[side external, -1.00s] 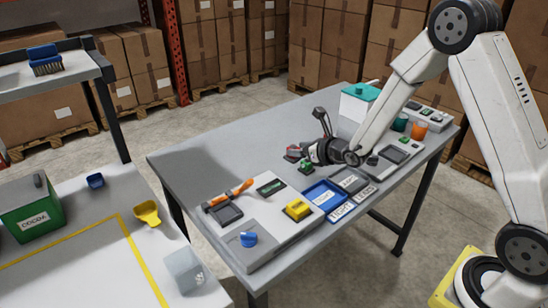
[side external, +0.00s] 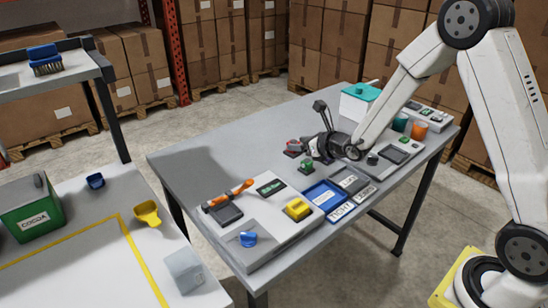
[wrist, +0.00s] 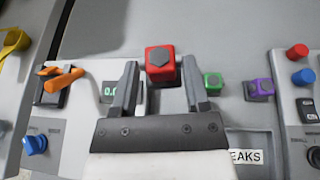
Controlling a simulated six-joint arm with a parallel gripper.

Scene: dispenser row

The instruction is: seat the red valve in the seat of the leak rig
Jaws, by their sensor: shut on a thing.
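The red valve (wrist: 160,66) is a red block with a dark hexagonal mark, between my fingertips in the wrist view. It also shows left of my gripper in the side view (side external: 292,143). My gripper (wrist: 160,78) is shut on it and appears to hold it a little above the table. The leak rig (side external: 268,223) is the pale panel at the table's near end.
A green valve (wrist: 213,82) and a purple valve (wrist: 260,88) stand right of the red one in the wrist view. A blue tray (side external: 321,191) and a grey tray (side external: 352,178) lie beside the rig. The table's left side is clear.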

